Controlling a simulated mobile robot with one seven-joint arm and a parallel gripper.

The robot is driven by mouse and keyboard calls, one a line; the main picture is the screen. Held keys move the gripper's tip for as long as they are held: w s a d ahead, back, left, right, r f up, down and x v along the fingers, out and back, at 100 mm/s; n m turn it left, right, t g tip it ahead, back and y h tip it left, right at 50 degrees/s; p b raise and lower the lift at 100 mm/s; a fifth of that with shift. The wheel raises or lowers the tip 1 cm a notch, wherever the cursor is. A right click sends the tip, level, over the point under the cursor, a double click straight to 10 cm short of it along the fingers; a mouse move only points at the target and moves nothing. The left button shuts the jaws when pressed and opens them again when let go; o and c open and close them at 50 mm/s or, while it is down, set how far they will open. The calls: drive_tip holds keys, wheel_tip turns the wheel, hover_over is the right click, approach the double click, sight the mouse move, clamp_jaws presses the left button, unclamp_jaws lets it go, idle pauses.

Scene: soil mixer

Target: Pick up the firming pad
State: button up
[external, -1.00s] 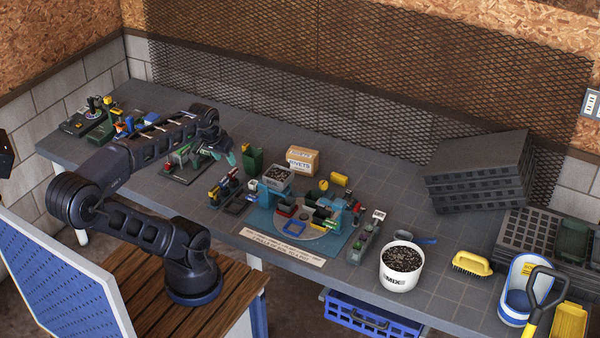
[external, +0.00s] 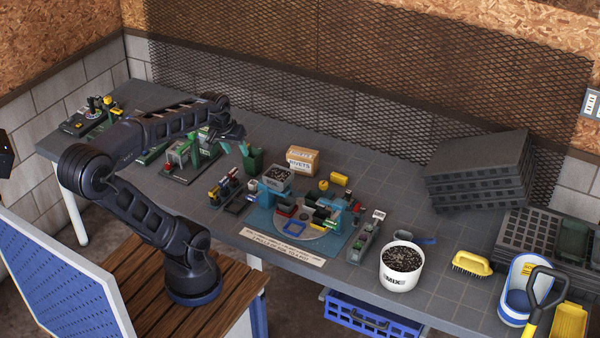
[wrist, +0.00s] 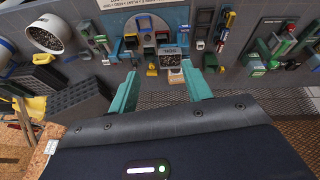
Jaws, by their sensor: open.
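I cannot tell for sure which object is the firming pad. Small candidates beside the round mixer plate (external: 310,240) are a yellow knob-like piece (external: 323,184) and a yellow block (external: 340,179). My gripper (external: 236,134) is raised over the back of the bench, left of the cardboard box (external: 303,159), near the green bin (external: 251,156). In the wrist view my gripper (wrist: 160,69) has its teal fingers apart, with nothing held between them. A soil-filled tray (wrist: 171,57) and a small yellow piece (wrist: 152,70) show beyond the fingers.
A white bucket of mix (external: 402,262), a yellow-handled brush (external: 472,263) and stacked dark trays (external: 478,170) stand to the right. Small fixtures (external: 190,155) crowd the left. A mesh wall (external: 330,60) rises behind. The bench is clear between box and dark trays.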

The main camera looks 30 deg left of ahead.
drive_tip(key=w+d+f+n+g+h, duration=0.1)
drive_tip(key=w+d+n, duration=0.1)
drive_tip(key=w, duration=0.6)
drive_tip(key=w+d+f+n+g+h, duration=0.1)
drive_tip(key=w+d+n, duration=0.2)
drive_tip(key=w, duration=0.4)
drive_tip(key=n+g+h, duration=0.2)
drive_tip(key=n, duration=1)
hover_over(349, 191)
drive_tip(key=a, duration=0.4)
wheel_tip(349, 191, down, 32)
drive_tip(key=x, duration=0.5)
drive_tip(key=shift+s+f, duration=0.15)
drive_tip(key=shift+f, duration=0.15)
drive_tip(key=shift+d+x, duration=0.2)
drive_tip(key=shift+x, duration=2.45)
drive_tip(key=shift+r, duration=0.1)
drive_tip(key=c, duration=0.8)
